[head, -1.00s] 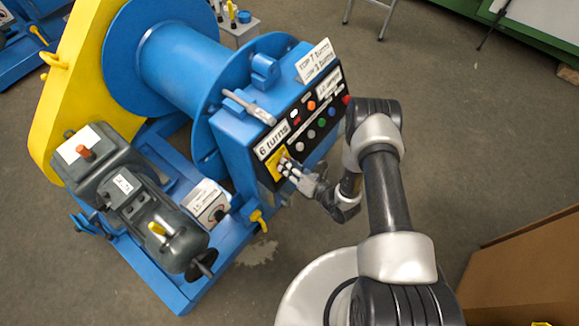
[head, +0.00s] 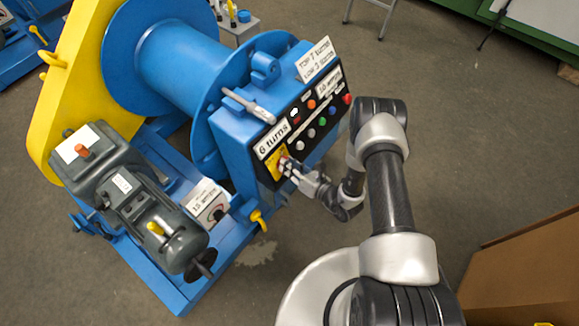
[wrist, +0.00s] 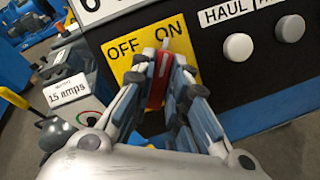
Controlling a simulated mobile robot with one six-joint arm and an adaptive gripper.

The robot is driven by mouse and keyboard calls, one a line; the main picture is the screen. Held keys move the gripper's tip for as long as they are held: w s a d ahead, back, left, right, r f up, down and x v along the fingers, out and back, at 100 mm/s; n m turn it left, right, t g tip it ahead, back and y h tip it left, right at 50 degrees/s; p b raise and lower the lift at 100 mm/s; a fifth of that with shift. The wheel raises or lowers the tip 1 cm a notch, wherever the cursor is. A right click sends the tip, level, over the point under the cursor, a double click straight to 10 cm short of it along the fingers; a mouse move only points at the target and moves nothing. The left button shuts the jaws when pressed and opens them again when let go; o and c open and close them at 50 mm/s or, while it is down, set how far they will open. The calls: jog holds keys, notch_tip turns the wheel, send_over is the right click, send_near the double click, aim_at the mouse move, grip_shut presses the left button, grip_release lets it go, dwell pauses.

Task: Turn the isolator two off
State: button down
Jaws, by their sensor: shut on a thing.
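A yellow plate (wrist: 122,57) marked OFF and ON is on the black front panel of the blue machine. A red handle (wrist: 160,72) stands out from it, close to upright in the wrist view, below the gap between the words and the start of ON. My gripper (wrist: 163,88) is shut on the red handle, one finger on each side. The fingers hide the handle's lower part and the plate's lower middle. In the head view my gripper (head: 289,168) is at the plate (head: 272,173), near the panel's lower left corner, under the "6 turns" label.
Push buttons (wrist: 238,47) are right of the plate in the wrist view. A white box (head: 207,205) with a dark round knob and an amps label stands lower left of the panel. A grey motor (head: 155,215) is further left.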

jog(key=n+g+y+b, duration=0.1)
jog(key=n, duration=0.5)
jog(key=n+g+y+b, duration=0.1)
jog(key=n+b, duration=0.1)
jog(key=n, duration=0.5)
jog(key=shift+s+n+g+b, duration=0.15)
jog(key=shift+n+g+b, duration=0.4)
jog(key=shift+n, duration=1.75)
jog(key=shift+a+g, duration=0.1)
jog(key=shift+g, duration=0.15)
jog(key=c, duration=1.6)
grip_release()
jog(key=shift+o, duration=0.2)
